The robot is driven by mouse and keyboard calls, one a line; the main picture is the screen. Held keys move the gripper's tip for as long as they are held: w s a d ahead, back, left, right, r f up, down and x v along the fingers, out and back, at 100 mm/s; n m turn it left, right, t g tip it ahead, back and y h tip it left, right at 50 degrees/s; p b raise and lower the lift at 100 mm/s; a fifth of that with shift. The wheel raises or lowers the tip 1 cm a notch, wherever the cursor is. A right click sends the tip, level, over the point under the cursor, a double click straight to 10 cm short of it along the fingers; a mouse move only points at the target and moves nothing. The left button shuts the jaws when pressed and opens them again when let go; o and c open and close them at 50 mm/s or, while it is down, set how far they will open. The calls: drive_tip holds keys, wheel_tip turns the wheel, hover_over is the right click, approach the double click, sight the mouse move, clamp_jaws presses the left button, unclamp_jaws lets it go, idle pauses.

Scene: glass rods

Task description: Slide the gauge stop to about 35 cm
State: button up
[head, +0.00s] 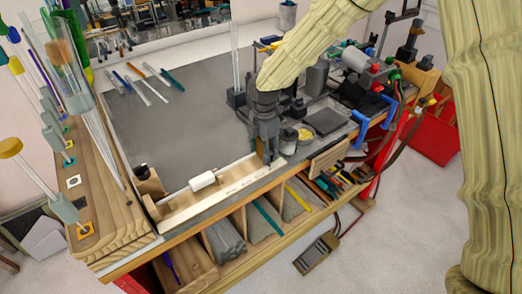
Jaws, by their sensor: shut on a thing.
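The wooden gauge (225,188) lies along the front edge of the bench, with a pale scale strip facing forward. Its markings are too small to read. My gripper (268,157) points down at the right end of the gauge, shut on what appears to be the gauge stop. The stop is mostly hidden by the fingers, so its exact position on the scale cannot be told. A white cylinder (202,181) lies on the gauge left of my gripper, apart from it. A dark block with a wooden knob (148,181) stands at the gauge's left end.
Several coloured rods (143,84) lie on the grey bench top (195,118), which is otherwise clear in the middle. A wooden rack (105,205) with upright rods stands left. Tools, a grey pan (325,121) and hoses crowd the right. Open shelves sit below the front edge.

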drive_tip(key=shift+w+d, duration=0.25)
drive_tip(key=shift+d, duration=0.15)
drive_tip(key=o, duration=1.4)
drive_tip(key=shift+o, duration=0.2)
wheel_tip(320, 180, up, 12)
drive_tip(key=shift+d+f, duration=0.1)
